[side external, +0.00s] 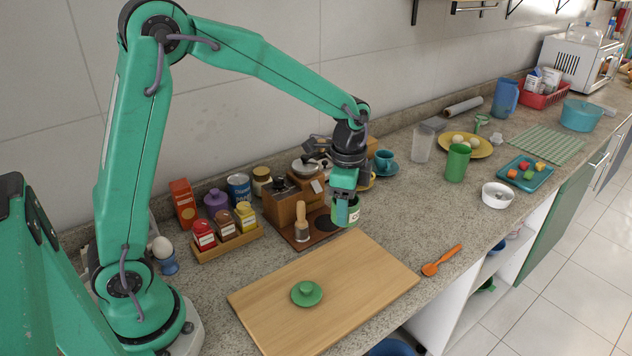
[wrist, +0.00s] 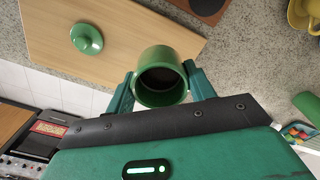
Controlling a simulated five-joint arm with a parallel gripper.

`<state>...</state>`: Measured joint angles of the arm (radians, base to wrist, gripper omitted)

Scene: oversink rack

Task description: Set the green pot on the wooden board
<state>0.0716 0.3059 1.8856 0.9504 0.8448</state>
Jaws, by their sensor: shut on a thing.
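The green pot (side external: 352,213) is held in my gripper (side external: 345,196), upright or nearly so, with a pale label on its side. In the wrist view the pot (wrist: 161,60) sits between both fingers of my gripper (wrist: 161,92), with its open mouth and dark inside showing. The wooden board (side external: 350,303) lies flat at the counter's front. The pot shows just behind the board's back right corner in the side view; its exact height is unclear. A green lid (side external: 306,293) with a knob lies on the board, left of the pot in the wrist view (wrist: 87,38).
A wooden coffee grinder (side external: 281,208), a tamper (side external: 301,222) on a brown mat and a spice rack (side external: 228,243) stand behind the board. An orange spoon (side external: 441,261) lies to its right. The board is bare around the lid. A white bowl (side external: 497,195) stands farther right.

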